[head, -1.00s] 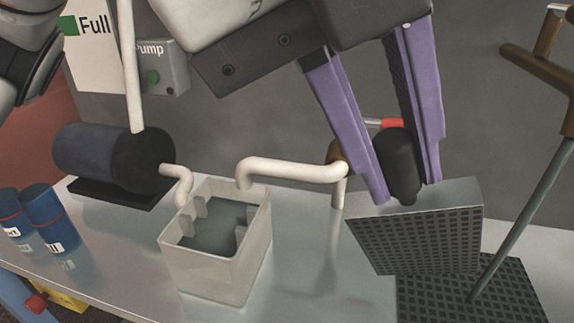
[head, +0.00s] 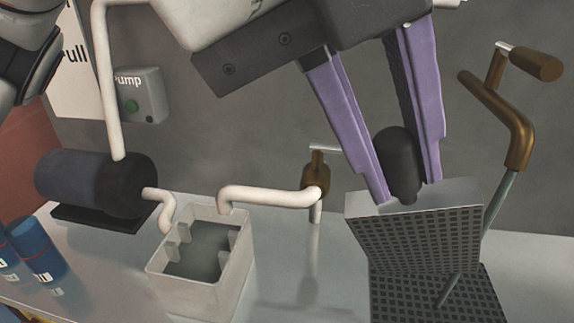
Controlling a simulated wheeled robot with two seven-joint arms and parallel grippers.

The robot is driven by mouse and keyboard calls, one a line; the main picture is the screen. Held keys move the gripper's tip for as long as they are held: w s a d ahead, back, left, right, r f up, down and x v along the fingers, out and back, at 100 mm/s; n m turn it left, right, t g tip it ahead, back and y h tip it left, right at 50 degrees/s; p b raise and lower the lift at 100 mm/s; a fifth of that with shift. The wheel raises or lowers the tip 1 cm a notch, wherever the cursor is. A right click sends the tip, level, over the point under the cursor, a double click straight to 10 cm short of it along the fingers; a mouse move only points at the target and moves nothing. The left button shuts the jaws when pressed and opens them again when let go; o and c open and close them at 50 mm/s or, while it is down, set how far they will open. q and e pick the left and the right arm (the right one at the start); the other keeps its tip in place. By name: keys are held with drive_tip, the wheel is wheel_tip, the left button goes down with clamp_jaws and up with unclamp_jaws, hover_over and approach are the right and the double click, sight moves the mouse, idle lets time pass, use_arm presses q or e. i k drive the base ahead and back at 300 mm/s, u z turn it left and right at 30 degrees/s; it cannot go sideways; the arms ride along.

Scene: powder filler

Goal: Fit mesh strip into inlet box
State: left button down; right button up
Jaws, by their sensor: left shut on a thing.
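My left gripper (head: 405,190) comes down from the top with two purple fingers, shut on the dark knob (head: 401,165) of the mesh strip. The mesh strip (head: 412,238) is an upright grey plate with a dark grid face and a plain pale top. It is to the right of the inlet box, in front of the grey wall; I cannot tell whether its lower edge touches anything. The inlet box (head: 244,262) is an open pale box with upright ribs inside and grey contents, left of the gripper. My right gripper is not in view.
A white pipe (head: 265,197) with a brown valve (head: 316,178) runs above the box's back edge. A dark pump (head: 90,182) stands left, with blue canisters (head: 37,248) in front. A dark grid (head: 390,290) lies below the strip, near a brown-handled rod (head: 516,140).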

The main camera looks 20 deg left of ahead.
sight(213, 277)
drive_tip(key=z, duration=1.8)
drive_tip(key=k, duration=1.55)
drive_tip(key=u, duration=1.4)
drive_tip(key=i, duration=1)
